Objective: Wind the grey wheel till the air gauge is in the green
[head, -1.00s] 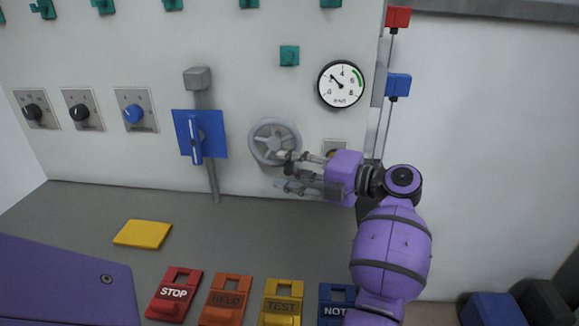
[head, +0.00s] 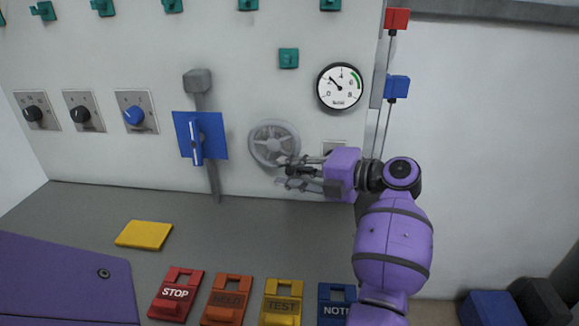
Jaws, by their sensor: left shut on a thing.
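The grey wheel (head: 274,144) is a spoked handwheel on the pale panel, left of and below the gauge. The fingers partly hide that part of the rim, so the exact contact is hard to see. The round white air gauge (head: 340,86) has a black needle pointing up and left, between the 2 and the 4. Its green band lies at the upper right of the dial, so the needle is outside the green.
A blue plate with a lever (head: 196,140) is left of the wheel. Dark and blue knobs (head: 133,115) are farther left. A plate is partly hidden behind my gripper. A yellow pad (head: 143,234) and labelled STOP (head: 175,294), HELD, TEST and NOT… blocks lie on the grey shelf.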

